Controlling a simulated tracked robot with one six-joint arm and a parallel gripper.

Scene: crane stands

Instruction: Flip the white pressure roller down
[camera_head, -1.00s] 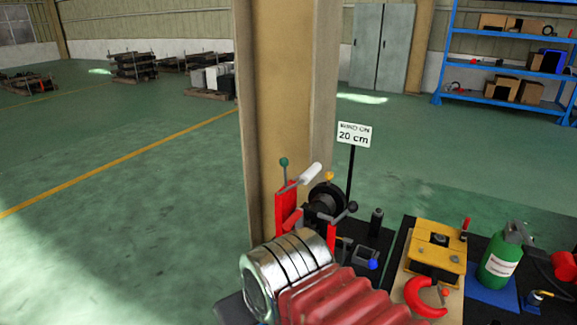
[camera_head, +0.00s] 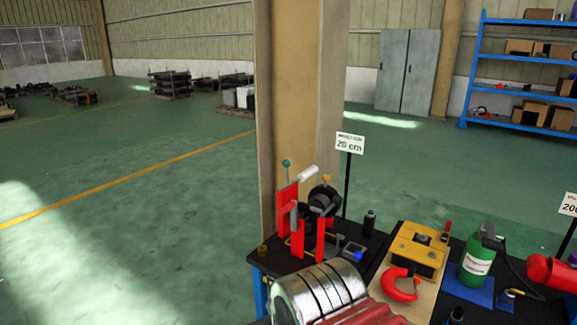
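The white pressure roller (camera_head: 305,174) is a short pale cylinder raised at the top of a red-framed device (camera_head: 288,202) on the bench. It slants up to the right, beside a stem with a green knob (camera_head: 286,163). A black wheel (camera_head: 323,200) with a yellow knob stands just right of it. A second grey, smaller cylinder (camera_head: 295,214) sits lower on the front red posts. My arm's silver and red section fills the bottom centre, in front of the bench.
A yellow block (camera_head: 416,246), a red ring-shaped part (camera_head: 402,286) and a green bottle (camera_head: 478,260) stand right of the device. A "20 cm" sign (camera_head: 349,144) rises behind it. A tan pillar (camera_head: 298,120) stands close behind. Open green floor lies left.

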